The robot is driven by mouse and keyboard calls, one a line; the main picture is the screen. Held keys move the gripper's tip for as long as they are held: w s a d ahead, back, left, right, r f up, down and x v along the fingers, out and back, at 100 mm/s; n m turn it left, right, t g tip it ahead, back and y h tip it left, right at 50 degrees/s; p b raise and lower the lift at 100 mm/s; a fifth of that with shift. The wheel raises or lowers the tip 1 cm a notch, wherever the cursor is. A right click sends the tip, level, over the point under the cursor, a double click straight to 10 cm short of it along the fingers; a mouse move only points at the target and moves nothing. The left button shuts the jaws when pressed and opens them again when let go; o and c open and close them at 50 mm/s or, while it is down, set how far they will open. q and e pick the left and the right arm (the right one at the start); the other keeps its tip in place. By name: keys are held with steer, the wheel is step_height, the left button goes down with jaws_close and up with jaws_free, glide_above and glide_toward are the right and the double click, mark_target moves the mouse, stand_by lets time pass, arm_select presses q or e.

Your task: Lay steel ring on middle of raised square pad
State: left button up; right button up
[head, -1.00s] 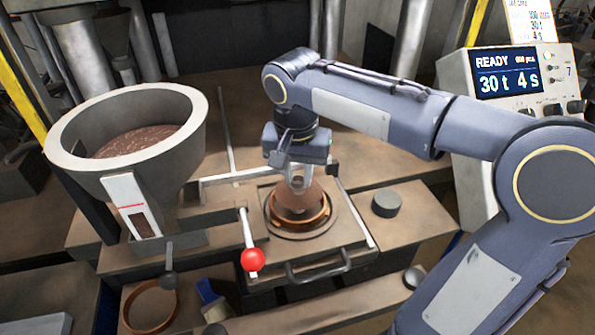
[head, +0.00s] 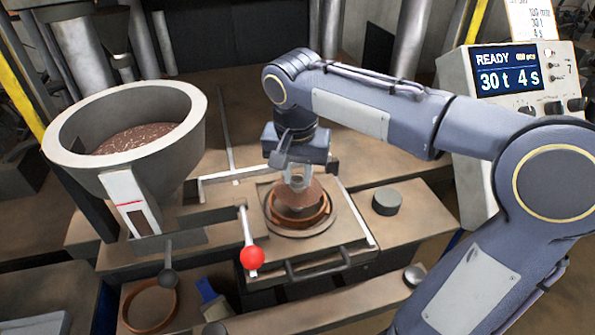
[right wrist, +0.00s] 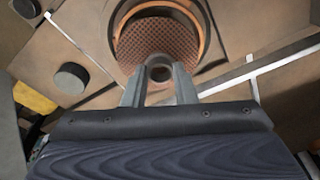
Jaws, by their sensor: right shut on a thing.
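My right gripper (head: 298,184) points down over the round mould in the press. Beyond the ring is a brown mesh disc (right wrist: 150,38) inside the mould's copper-coloured rim (head: 325,222). The ring seems to be above the mesh; the exact gap cannot be told. The mould sits in a square, slightly raised plate (head: 348,232) with a front handle. I cannot pick out a separate square pad for sure. My left gripper is not in view.
A grey hopper of brown grain (head: 75,165) stands left. A red-knobbed lever (head: 252,257) rises before the mould. A dark puck (head: 387,201) sits right of the plate. The control box (head: 515,80) reads READY. A loose copper-coloured ring (head: 128,312) lies front left.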

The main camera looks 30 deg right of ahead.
mark_target(296, 189)
steer(key=shift+f, duration=0.45)
stand_by(0.5)
steer(key=o, duration=1)
steer(key=r, duration=0.5)
steer(key=s+r, duration=0.1)
steer(key=r, duration=0.1)
steer(key=shift+a+r, duration=0.35)
